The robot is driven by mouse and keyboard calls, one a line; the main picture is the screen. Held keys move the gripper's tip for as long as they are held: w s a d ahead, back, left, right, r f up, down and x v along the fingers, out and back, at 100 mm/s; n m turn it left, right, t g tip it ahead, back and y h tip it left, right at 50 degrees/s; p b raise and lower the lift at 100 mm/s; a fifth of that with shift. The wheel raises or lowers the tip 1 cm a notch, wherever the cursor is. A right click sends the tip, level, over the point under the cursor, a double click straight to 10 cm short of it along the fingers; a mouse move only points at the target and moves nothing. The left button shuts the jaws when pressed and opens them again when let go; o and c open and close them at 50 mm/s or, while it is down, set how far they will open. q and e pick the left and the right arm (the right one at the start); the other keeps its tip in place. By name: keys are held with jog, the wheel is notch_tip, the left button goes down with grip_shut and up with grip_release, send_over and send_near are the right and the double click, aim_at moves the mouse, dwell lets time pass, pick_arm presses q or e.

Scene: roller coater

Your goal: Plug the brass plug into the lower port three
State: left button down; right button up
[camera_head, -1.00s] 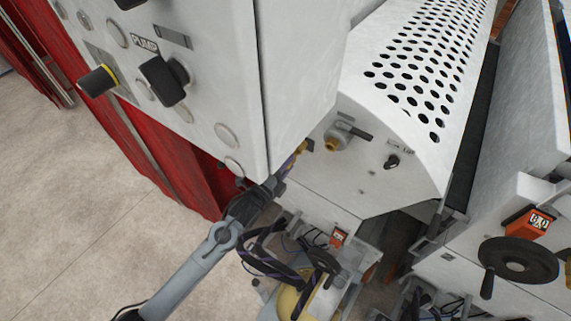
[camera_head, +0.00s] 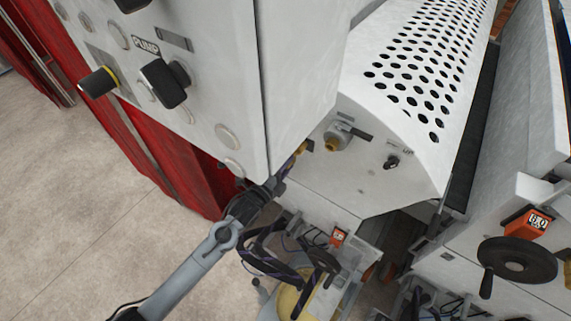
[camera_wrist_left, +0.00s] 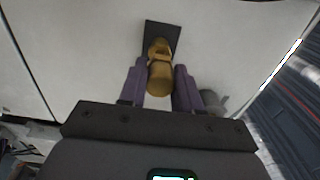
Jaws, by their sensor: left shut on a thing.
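The brass plug (camera_wrist_left: 158,82) is between the two purple fingers of my left gripper (camera_wrist_left: 161,68), which is shut on it. Its far end overlaps a dark square plate (camera_wrist_left: 151,28) on the white machine panel in the left wrist view. I cannot tell whether the plug is touching or inside a port there. In the head view, my left gripper (camera_head: 288,168) is beside the lower edge of the grey cabinet, close to the white end panel. A little brass (camera_head: 301,147) shows just past its fingertips. My right gripper is not in view.
The grey cabinet (camera_head: 225,70) with knobs hangs close beside my left arm. A brass fitting with a lever valve (camera_head: 335,139) sits right of the gripper. A perforated white cover (camera_head: 395,65) is above.

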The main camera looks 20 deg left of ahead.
pick_arm(q)
jog(key=shift+b+x, duration=0.6)
jog(key=shift+x, duration=0.75)
jog(key=c, duration=0.7)
grip_release()
jog(key=b+v, duration=0.1)
jog(key=v, duration=1)
jog(key=shift+b, duration=0.4)
